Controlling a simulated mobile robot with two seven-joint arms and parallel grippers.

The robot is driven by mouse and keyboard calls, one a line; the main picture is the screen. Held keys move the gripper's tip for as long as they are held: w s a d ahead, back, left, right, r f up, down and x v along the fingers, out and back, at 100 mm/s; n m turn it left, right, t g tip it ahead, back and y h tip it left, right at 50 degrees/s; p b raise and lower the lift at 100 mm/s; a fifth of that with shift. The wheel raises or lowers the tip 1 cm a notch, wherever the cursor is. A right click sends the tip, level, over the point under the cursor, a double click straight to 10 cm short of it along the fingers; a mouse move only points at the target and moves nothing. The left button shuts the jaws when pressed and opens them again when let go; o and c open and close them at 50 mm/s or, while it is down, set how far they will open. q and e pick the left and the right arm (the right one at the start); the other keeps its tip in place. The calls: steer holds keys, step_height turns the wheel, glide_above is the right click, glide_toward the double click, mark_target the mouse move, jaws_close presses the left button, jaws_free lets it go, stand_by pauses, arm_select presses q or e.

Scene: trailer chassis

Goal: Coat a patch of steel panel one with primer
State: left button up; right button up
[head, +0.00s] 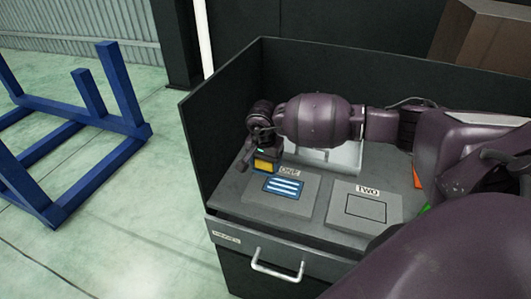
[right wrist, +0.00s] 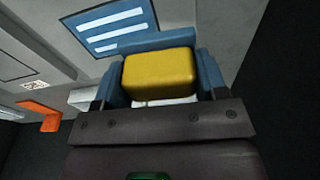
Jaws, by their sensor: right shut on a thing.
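Steel panel one (head: 309,196), tagged ONE, lies at the left of the grey worktop. It bears a blue patch (head: 284,187) with pale stripes, which also shows at the top of the right wrist view (right wrist: 110,28). Panel two (head: 342,192), tagged TWO, lies to its right with an empty outlined rectangle. My right gripper (head: 265,155) is shut on a yellow block (head: 264,166), seen between blue fingers in the right wrist view (right wrist: 160,76). The block is just behind and left of the blue patch; I cannot tell whether it touches anything. My left gripper is not in view.
Dark walls (head: 225,120) enclose the worktop's back and left. A drawer with a pale handle (head: 277,264) is at the front. An orange thing (head: 417,177) and a green one (head: 425,208) lie right of panel two. A blue frame (head: 70,120) stands on the floor, left.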

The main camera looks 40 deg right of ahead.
steer(key=shift+r+p, duration=0.5)
steer(key=shift+r, duration=1.1)
